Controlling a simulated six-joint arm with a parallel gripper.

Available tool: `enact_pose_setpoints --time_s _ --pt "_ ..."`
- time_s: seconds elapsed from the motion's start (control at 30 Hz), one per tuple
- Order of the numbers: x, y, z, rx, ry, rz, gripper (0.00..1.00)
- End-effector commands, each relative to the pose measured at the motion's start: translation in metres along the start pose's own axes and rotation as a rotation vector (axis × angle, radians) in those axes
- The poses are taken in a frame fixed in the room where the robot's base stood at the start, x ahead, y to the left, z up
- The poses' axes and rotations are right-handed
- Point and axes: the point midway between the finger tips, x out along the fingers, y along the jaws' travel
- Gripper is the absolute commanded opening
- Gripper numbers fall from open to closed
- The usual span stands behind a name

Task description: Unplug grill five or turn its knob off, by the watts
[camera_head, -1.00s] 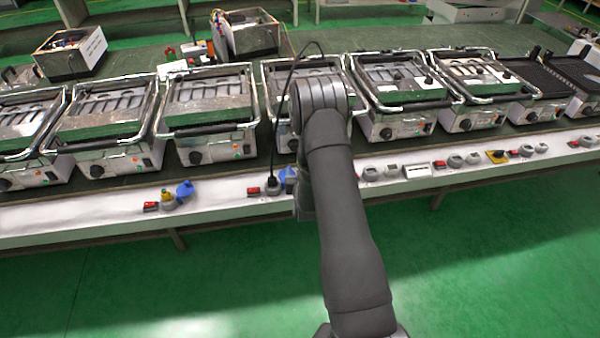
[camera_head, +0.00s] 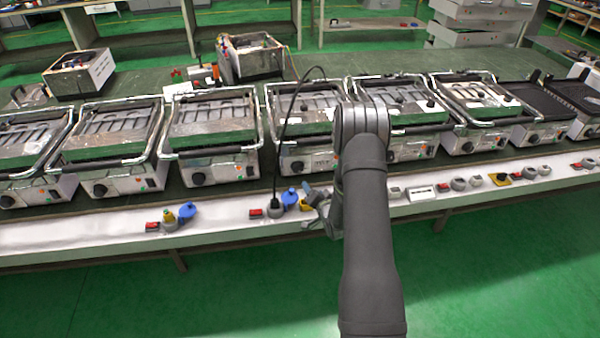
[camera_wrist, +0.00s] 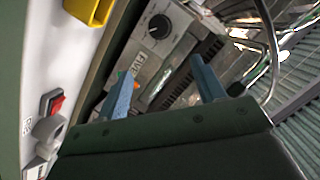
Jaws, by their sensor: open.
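A steel grill with a label that seems to read FIVE (camera_wrist: 139,63) shows in the wrist view, with a black knob (camera_wrist: 158,26) and an orange lamp. It appears to be the grill (camera_head: 303,155) left of my arm in the head view; its knob (camera_head: 297,166) setting is unclear. A black cable loops in front of it down to a plug (camera_head: 275,208) standing in a socket beside a red switch (camera_head: 256,213). My gripper (camera_wrist: 164,84) is open and empty, its blue-grey fingers over the grill's front. No watt reading is legible.
A blue socket cover (camera_head: 290,197) and a yellow socket cover (camera_head: 305,203) sit on the white bench strip. The wrist view shows another red switch (camera_wrist: 52,103) and a grey socket (camera_wrist: 48,130). Several similar grills line the bench. Green floor in front is clear.

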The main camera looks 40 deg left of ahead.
Motion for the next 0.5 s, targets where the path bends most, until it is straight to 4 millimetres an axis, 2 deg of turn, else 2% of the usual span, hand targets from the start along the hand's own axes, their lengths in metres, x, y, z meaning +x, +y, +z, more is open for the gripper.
enact_pose_setpoints --time_s 0.13,0.27,0.5 --pt "-0.001 0.004 -0.003 0.068 -0.016 -0.013 0.63" --pt "0.008 0.004 -0.002 0.077 -0.020 -0.015 0.63" --pt "0.049 0.003 -0.001 0.075 -0.019 -0.016 0.63"
